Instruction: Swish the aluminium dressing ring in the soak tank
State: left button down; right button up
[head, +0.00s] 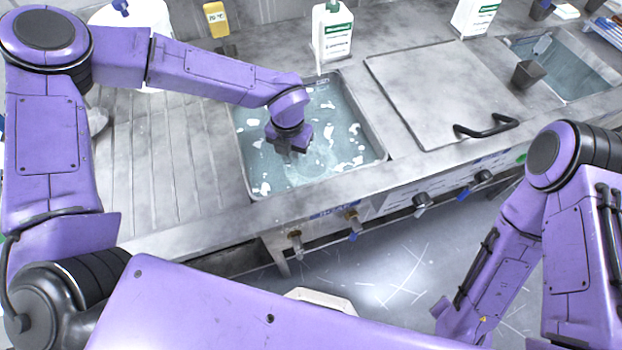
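The soak tank (376,165) is a rectangular basin set in the steel counter. It holds cloudy blue-green water with white foam patches. My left gripper (291,146) points down into the tank, at or just under the water surface left of the middle. Its fingertips are not clear enough to show whether they are open or shut. A paler swirl (325,158) shows in the water beside the gripper. My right arm is at the lower right, and its gripper is out of view.
A flat steel lid (425,85) with a black handle (487,127) lies right of the tank. A second water basin (575,72) is farther right. White bottles (332,38) and a yellow bottle (216,20) stand behind. A ribbed drainboard (165,165) lies left. Valves line the counter front.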

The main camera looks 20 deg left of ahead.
pick_arm(q)
jog(key=shift+r, duration=0.15)
notch_tip(320, 180, up, 2)
jog(key=shift+r+p, duration=0.1)
jog(key=shift+p, duration=1.05)
jog(key=shift+f+b, duration=0.85)
jog(key=shift+f, duration=0.4)
jog(key=shift+r, duration=0.1)
notch_tip(320, 180, up, 2)
jog(key=shift+r+p, duration=0.15)
jog(key=shift+p, duration=1.05)
jog(key=shift+w+f+b, duration=0.1)
jog(key=shift+f+b, duration=0.75)
jog(key=shift+f, duration=0.4)
jog(key=shift+r, duration=0.1)
